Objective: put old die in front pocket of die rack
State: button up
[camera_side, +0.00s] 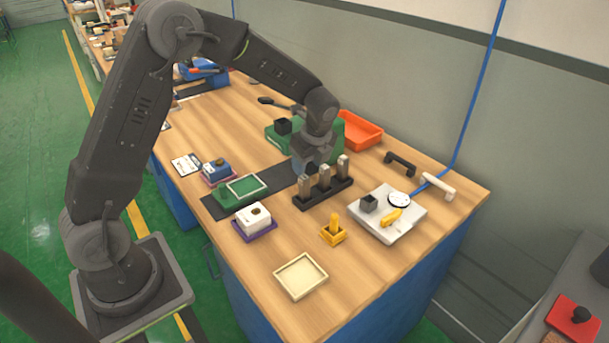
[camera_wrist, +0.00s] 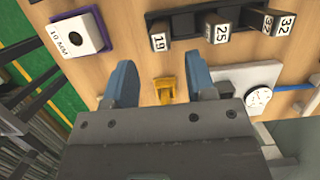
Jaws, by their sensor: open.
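The die rack (camera_side: 330,194) is a black bar with upright metal dies standing in it. In the wrist view the rack (camera_wrist: 187,22) is at the top, and die ends marked 19 (camera_wrist: 159,41), 25 (camera_wrist: 221,33) and 32 (camera_wrist: 284,26) show. I cannot tell which piece is the old die. My gripper (camera_side: 311,168) is close behind the rack in the side view and overlaps it in the picture. In the wrist view my gripper (camera_wrist: 162,76) has its blue fingers spread wide, with nothing held between them.
A yellow holder (camera_side: 334,235) stands in front of the rack. A white plate (camera_side: 388,222) with a dial and dark cube is to the right. A white box on purple (camera_side: 253,219), a green tray (camera_side: 241,188), a cream tray (camera_side: 300,277) and an orange bin (camera_side: 360,131) surround it.

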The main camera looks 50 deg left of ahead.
jog(key=s+d+r+n+t+h, duration=0.1)
jog(key=s+d+r+n, duration=0.3)
jog(key=r, duration=0.3)
jog(key=s+d+r+n+t, duration=0.1)
jog(key=s+r+n, duration=0.3)
jog(key=s+r, duration=0.3)
jog(key=s+d+r+n+t+h, duration=0.1)
jog(key=s+d+n, duration=0.1)
jog(key=s+n, duration=0.3)
jog(key=s+d+r+n+t+h, duration=0.1)
jog(key=s+d+r+n+t, duration=0.1)
jog(key=s+n, duration=0.3)
jog(key=s, duration=0.4)
jog(key=shift+d+t, duration=0.2)
jog(key=shift+t, duration=0.1)
jog(key=shift+o, duration=0.3)
jog(key=shift+s, duration=0.1)
jog(key=o, duration=0.7)
jog(key=shift+o, duration=0.2)
